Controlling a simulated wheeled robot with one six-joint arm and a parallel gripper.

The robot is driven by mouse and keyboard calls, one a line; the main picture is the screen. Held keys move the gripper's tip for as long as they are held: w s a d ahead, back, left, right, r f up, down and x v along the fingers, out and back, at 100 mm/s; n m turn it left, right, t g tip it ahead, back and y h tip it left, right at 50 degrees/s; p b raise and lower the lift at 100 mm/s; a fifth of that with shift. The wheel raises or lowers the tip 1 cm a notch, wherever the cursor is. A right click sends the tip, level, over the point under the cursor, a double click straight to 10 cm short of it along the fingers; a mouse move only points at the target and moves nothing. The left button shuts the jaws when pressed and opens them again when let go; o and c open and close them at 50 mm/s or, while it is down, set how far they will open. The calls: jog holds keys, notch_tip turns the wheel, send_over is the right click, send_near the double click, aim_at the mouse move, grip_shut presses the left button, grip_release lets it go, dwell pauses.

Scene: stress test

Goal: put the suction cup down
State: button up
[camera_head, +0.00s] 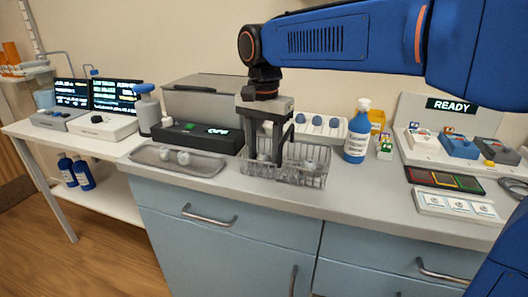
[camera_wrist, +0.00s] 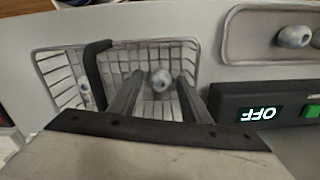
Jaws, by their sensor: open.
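A wire basket (camera_head: 256,176) with two compartments stands on the counter, with a black bar (camera_wrist: 92,70) between them. A small grey suction cup (camera_wrist: 161,80) with a bluish centre lies in one compartment, left in the head view. My gripper (camera_head: 266,158) points down into that compartment. In the wrist view its fingers (camera_wrist: 157,92) are apart, one on each side of this cup, with gaps visible. Another similar cup (camera_wrist: 85,88) is in the other compartment. The fingertips are partly hidden by wire in the head view.
A grey tray (camera_head: 205,167) with two similar pieces lies left of the basket. A black box reading OFF (camera_head: 200,138) stands behind the tray. A white rack (camera_head: 325,128) is behind the basket. A blue bottle (camera_head: 357,135) stands close to its right.

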aim_at(263, 154)
notch_tip(263, 154, up, 12)
dwell(0.6)
jog(key=shift+r, duration=0.1)
